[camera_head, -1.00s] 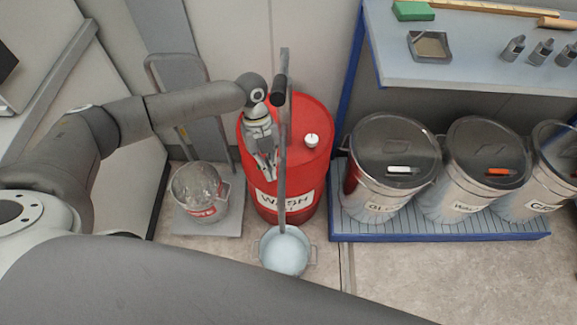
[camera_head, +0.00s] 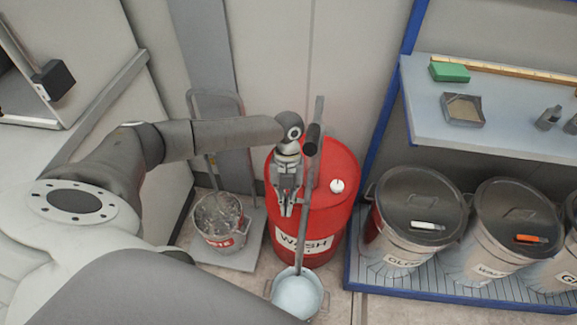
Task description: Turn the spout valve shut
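A red drum (camera_head: 340,212) labelled WASH stands near the middle of the view. A grey pipe-like post (camera_head: 306,215) with a dark rounded end near its top runs down the drum's front to a pail (camera_head: 297,294) of pale liquid on the floor. I cannot make out the spout valve; it may be hidden behind my arm or the post. My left gripper (camera_head: 287,208) points down over the drum's left front, just left of the post. Its fingers look slightly apart, with nothing seen between them. My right gripper is out of view.
A metal bucket (camera_head: 219,223) stands on a grey platform left of the drum. Lidded cans (camera_head: 408,228) stand on a blue rack at right, below a shelf (camera_head: 500,125) with a green block (camera_head: 449,72). A white cap (camera_head: 337,185) sits on the drum top.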

